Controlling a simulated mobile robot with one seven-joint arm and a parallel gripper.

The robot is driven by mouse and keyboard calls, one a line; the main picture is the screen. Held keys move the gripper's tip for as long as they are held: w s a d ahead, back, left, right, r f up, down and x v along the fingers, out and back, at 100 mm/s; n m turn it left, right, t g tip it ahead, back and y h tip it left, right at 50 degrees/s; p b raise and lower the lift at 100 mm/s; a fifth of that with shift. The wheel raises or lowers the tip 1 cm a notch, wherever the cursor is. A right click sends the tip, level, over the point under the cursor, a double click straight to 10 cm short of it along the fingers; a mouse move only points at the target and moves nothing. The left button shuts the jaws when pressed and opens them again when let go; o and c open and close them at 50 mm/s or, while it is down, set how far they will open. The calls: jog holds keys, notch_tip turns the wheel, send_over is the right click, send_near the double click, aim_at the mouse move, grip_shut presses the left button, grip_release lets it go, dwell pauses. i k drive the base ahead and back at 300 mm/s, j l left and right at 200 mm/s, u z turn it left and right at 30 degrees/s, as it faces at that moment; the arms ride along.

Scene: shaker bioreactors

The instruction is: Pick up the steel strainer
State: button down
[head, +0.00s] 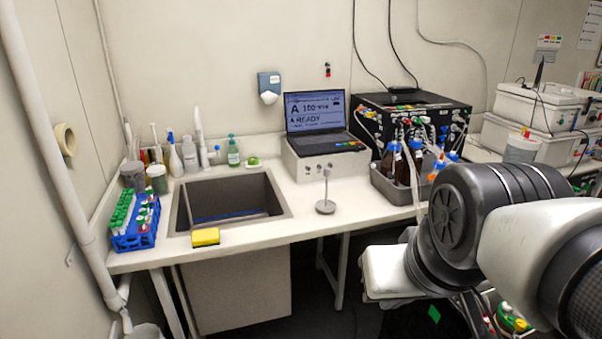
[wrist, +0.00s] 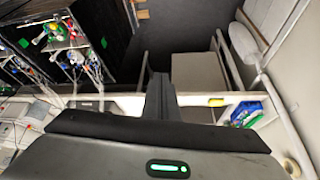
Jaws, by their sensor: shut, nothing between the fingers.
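The steel strainer (head: 325,207) appears to be the small grey metal piece with a round flat base and a thin upright stem. It stands upright on the white counter (head: 365,206), right of the sink and in front of the laptop. I cannot make it out in the wrist view. My gripper (wrist: 159,78) shows in the wrist view as dark fingers, shut together and empty. In the head view my arm fills the lower right, apart from the strainer, and the fingertips cannot be made out there.
The sink (head: 232,200) lies left of the strainer, with a yellow sponge (head: 206,237) on its front edge. A grey crate of brown bottles (head: 392,190) stands to the right. A laptop (head: 318,120) on a white box is behind. A blue tube rack (head: 137,232) is far left.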

aim_at(325, 205)
jog(key=i+j+z, duration=0.25)
jog(key=i+j, duration=0.2)
jog(key=i+j+z, duration=0.2)
jog(key=i+j, duration=0.25)
jog(key=i+j+z, duration=0.25)
jog(key=j, duration=0.35)
jog(key=i, duration=0.1)
